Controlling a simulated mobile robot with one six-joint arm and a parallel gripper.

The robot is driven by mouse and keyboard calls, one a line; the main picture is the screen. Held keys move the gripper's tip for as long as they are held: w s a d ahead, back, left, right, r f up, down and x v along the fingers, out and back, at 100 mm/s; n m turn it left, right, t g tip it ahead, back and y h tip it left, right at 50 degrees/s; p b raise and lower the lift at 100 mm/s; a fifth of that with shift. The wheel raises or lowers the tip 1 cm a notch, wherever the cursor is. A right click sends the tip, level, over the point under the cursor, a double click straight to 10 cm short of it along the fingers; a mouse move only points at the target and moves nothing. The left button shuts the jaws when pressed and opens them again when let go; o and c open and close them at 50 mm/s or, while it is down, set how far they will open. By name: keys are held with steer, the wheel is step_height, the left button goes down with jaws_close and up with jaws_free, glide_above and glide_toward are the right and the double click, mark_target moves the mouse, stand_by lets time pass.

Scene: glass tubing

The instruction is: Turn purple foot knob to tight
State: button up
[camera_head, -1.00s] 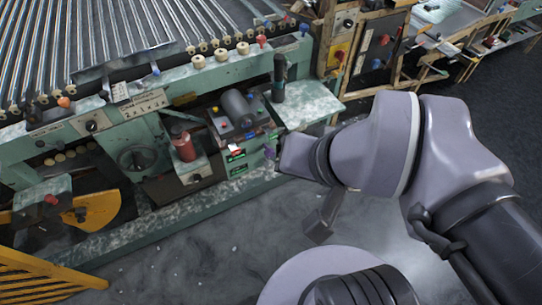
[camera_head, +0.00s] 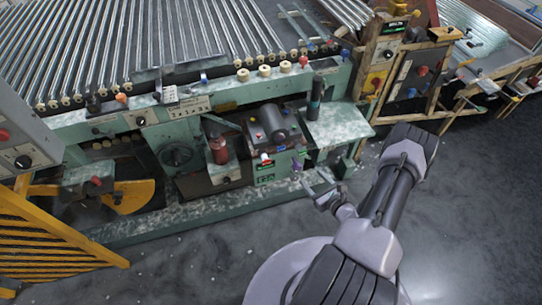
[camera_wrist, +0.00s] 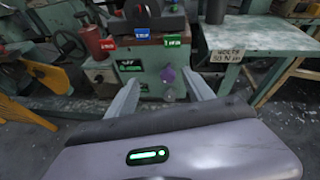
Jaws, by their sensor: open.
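The purple foot knob (camera_wrist: 167,75) sits low on the front of a green machine box, with a pale round part just below it. It shows small in the head view (camera_head: 297,166). My gripper (camera_wrist: 161,83) is open, one finger on each side of the knob in the wrist view. The fingers look short of the knob, with nothing between them. In the head view my gripper (camera_head: 314,183) is in front of the box, just right of and below the knob.
A red bottle-like object (camera_head: 218,148) stands left of the green box. A dark cylinder (camera_head: 279,122) lies on top. A pale side table (camera_head: 338,127) juts out at right. A yellow slatted barrier (camera_head: 45,240) stands at left. The floor in front is clear.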

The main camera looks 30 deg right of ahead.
mark_target(298, 169)
step_height(298, 169, down, 4)
steer(key=s+m+h, duration=0.1)
steer(key=s, duration=0.1)
steer(key=shift+g, duration=0.3)
steer(key=b+x, duration=0.5)
steer(key=x, duration=1.1)
steer(key=shift+w+d+f+b, duration=0.1)
steer(key=shift+w+d+b, duration=0.05)
steer(key=shift+w+b, duration=0.25)
jaws_close()
steer(key=shift+m, duration=0.3)
